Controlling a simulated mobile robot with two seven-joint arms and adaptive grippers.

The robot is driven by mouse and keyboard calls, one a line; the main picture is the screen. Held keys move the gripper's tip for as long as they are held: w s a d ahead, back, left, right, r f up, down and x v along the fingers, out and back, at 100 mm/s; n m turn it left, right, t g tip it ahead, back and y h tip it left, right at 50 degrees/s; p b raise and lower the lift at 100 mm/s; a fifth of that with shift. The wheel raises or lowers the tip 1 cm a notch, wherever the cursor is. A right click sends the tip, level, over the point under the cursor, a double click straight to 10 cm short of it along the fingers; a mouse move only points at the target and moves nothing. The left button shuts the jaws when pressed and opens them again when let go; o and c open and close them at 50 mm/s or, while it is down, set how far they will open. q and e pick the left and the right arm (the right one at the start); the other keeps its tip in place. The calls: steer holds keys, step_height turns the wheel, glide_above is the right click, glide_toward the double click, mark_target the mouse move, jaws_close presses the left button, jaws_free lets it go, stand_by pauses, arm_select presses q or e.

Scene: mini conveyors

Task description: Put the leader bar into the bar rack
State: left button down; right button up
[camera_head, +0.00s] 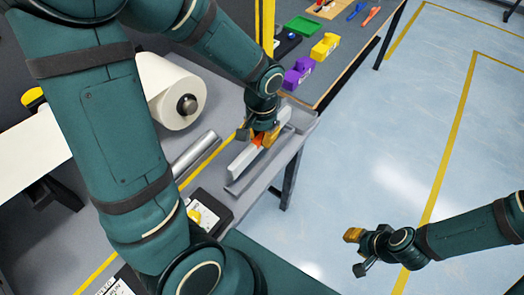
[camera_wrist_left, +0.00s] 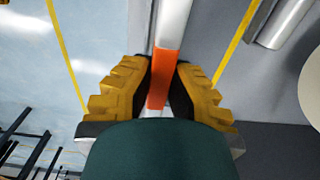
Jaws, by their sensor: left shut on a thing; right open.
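The leader bar (camera_head: 243,161) is a long pale bar with an orange middle band. My left gripper (camera_head: 262,138) is shut on it at the orange band. The left wrist view shows the bar (camera_wrist_left: 172,25) between the yellow fingers of the left gripper (camera_wrist_left: 160,88). The bar lies lengthwise above or against a grey trough-like ledge (camera_head: 272,160) at the table's right edge. I cannot tell whether it touches, or whether this ledge is the bar rack. My right gripper (camera_head: 362,252) is open and empty over the floor.
A dark device (camera_head: 211,210) sits nearer. The far table holds a green tray (camera_head: 302,27), purple block (camera_head: 297,73) and yellow block (camera_head: 325,46). Floor at right is clear.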

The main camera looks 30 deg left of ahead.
arm_select(q)
step_height(320, 180, down, 6)
steer(key=shift+f+b, duration=0.1)
steer(key=shift+b, duration=0.75)
steer(key=shift+f, duration=0.1)
steer(key=c, duration=1.1)
jaws_free()
steer(key=shift+c, duration=0.2)
